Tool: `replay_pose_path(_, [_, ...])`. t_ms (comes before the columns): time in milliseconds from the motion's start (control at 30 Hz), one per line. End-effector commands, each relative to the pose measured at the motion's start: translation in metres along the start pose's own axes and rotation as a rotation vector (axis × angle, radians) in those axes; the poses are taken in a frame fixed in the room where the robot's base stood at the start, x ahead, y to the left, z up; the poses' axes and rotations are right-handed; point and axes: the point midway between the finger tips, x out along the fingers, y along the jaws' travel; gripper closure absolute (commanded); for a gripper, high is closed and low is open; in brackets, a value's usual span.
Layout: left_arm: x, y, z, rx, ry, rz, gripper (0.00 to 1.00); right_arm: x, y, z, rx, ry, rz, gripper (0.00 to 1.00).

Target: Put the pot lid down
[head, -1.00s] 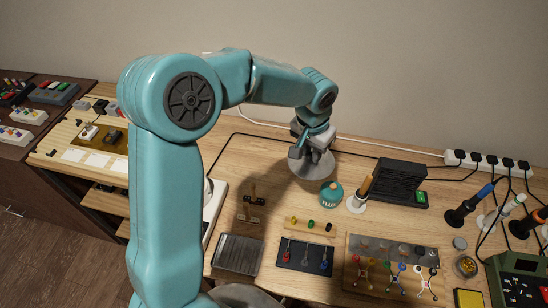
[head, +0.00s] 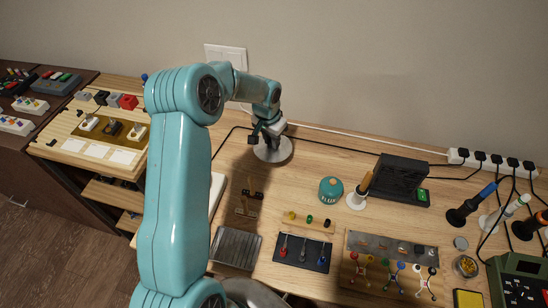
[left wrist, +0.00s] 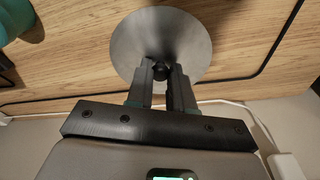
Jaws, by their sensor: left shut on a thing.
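The pot lid is a round grey metal disc (head: 282,155) with a small dark knob. It is over the back of the wooden bench, left of the teal flux jar (head: 331,190). My left gripper (head: 264,138) is shut on the knob from above. In the left wrist view the fingers (left wrist: 161,78) close on the knob, and the lid (left wrist: 150,25) spreads out flat beyond them. Whether the lid touches the bench top I cannot tell. My right gripper is not in view.
A rounded grey metal thing (head: 255,292) shows at the front edge, partly cut off. A black cable runs behind the lid. Bare wood lies in front of the lid.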

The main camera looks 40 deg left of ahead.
Motion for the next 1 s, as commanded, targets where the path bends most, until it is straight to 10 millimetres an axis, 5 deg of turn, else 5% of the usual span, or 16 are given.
replay_pose_path(400, [0.053, -0.009, 0.006, -0.003, 0.000, -0.001, 1.00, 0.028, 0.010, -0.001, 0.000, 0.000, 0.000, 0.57])
replay_pose_path(800, [0.057, -0.010, 0.006, -0.003, 0.000, -0.001, 1.00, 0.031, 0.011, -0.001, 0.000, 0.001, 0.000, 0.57])
replay_pose_path(833, [0.057, -0.010, 0.006, -0.003, 0.000, -0.001, 0.75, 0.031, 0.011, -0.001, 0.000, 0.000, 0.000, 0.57])
replay_pose_path(900, [0.056, -0.010, 0.006, -0.003, 0.000, -0.001, 0.53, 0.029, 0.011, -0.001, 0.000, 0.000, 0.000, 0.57])
replay_pose_path(1000, [0.056, -0.010, 0.007, -0.003, 0.000, -0.001, 0.53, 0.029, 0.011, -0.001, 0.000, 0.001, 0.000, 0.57])
